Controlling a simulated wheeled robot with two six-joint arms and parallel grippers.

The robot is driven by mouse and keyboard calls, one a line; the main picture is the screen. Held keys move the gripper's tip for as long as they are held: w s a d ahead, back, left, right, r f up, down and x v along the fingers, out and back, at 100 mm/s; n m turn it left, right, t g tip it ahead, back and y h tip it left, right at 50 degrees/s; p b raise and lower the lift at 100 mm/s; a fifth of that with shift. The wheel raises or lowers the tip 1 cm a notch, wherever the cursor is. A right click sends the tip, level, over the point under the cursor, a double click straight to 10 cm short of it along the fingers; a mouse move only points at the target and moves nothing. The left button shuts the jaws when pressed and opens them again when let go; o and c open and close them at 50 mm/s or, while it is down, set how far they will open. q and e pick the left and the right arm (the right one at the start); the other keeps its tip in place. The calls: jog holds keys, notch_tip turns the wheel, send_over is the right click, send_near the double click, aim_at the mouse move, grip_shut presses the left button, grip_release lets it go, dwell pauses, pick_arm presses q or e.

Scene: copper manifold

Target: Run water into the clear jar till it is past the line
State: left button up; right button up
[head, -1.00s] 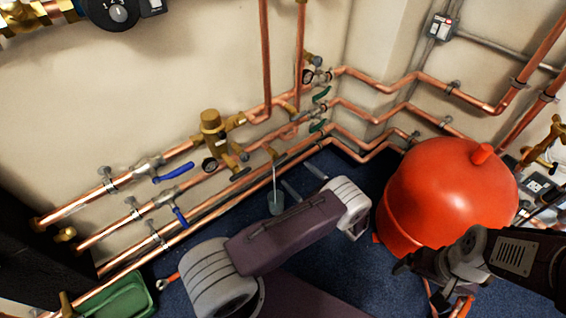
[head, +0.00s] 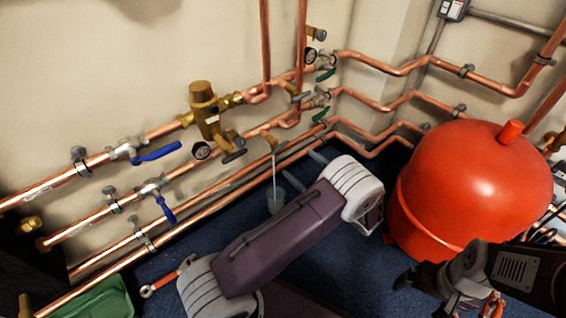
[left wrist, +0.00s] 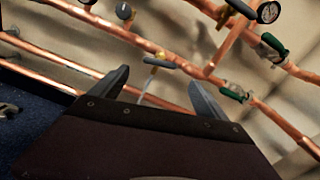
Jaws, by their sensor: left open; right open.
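The clear jar (head: 276,203) stands low by the wall pipes, under a small brass tap (head: 269,138) with a grey lever. A thin pale stream of water (head: 274,165) falls from the tap into the jar. The water level and the line are too small to make out. My left gripper (head: 305,169) is open and empty, to the right of the stream. In the left wrist view its fingers (left wrist: 156,90) are spread, with the tap lever (left wrist: 160,62) and stream beyond them. The jar is hidden there. My right gripper (head: 425,292) is open at the lower right.
Copper pipes with blue-handled valves (head: 157,152) and a brass valve body (head: 204,105) run along the wall. A red tank (head: 470,185) stands at the right. A green tray (head: 100,300) and a wrench (head: 166,277) lie at the lower left. Blue floor shows around the jar.

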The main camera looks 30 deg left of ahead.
aim_at(282, 149)
pick_arm(q)
jog(key=b+x, duration=0.6)
jog(key=x, duration=0.3)
jog(key=shift+r, duration=0.1)
jog(key=c, duration=1.4)
jog(key=shift+r, duration=0.1)
jog(key=m+p, duration=0.1)
jog(key=p, duration=0.2)
jog(key=m+p, duration=0.1)
jog(key=p, duration=0.3)
jog(key=shift+r+m, duration=0.3)
jog(key=shift+f+p, duration=0.15)
jog(key=shift+p, duration=0.15)
jog(key=shift+o, duration=0.2)
jog(key=shift+f+m, duration=0.3)
jog(key=shift+m, duration=0.1)
